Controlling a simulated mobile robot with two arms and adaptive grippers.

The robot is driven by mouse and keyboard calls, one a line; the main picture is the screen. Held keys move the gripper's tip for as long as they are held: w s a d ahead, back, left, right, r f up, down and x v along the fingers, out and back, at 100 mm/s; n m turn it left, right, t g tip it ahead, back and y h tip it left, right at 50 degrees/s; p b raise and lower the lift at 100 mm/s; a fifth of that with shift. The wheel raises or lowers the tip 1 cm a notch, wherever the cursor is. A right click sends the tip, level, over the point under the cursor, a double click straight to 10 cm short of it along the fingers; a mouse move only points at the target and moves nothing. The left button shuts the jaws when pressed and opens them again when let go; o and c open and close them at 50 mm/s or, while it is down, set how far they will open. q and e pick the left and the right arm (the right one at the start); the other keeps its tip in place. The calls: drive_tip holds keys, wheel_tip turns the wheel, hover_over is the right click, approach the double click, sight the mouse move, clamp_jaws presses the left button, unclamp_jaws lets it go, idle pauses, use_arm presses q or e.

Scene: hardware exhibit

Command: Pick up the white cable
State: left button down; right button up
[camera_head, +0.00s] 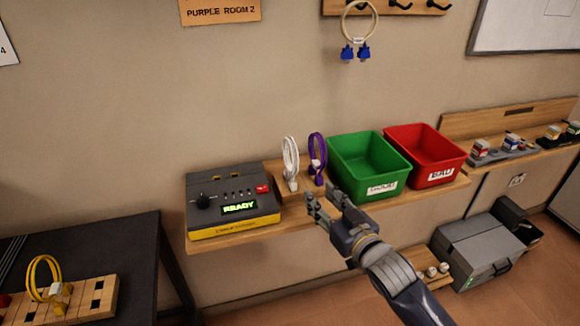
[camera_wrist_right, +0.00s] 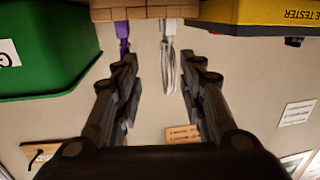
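The white cable (camera_head: 290,163) stands as a coiled loop on a small wooden block on the shelf, just right of the tester box. It also shows in the right wrist view (camera_wrist_right: 169,68), hanging in the picture between my open fingers and not gripped. The purple cable (camera_head: 317,159) stands right beside it; in the right wrist view, the purple cable (camera_wrist_right: 122,32) is partly behind a finger. My right gripper (camera_head: 322,195) is open and empty, in front of and slightly below the cables, its fingers toward them. My left gripper is not in view.
The tester (camera_head: 232,203), its screen reading READY, sits left of the cables. A green bin (camera_head: 368,184) and a red bin (camera_head: 437,173) stand to the right on the shelf (camera_head: 240,241). A yellow cable (camera_head: 42,280) is at the lower left.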

sight(297, 169)
drive_tip(key=shift+n+y, duration=0.3)
drive_tip(key=shift+y, duration=0.2)
drive_tip(key=w+a+r, duration=0.1)
drive_tip(key=w+a, duration=0.1)
drive_tip(key=w+a+r+p, duration=0.1)
drive_tip(key=w+a, duration=0.1)
drive_tip(key=w, duration=0.1)
drive_tip(key=w+a+r+p, duration=0.1)
drive_tip(key=w+a, duration=0.1)
drive_tip(key=w, duration=0.1)
drive_tip(key=shift+w+a, duration=0.25)
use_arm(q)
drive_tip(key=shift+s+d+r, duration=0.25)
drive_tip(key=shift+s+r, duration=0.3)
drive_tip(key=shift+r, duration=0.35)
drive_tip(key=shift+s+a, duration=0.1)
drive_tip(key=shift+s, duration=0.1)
use_arm(e)
clamp_jaws()
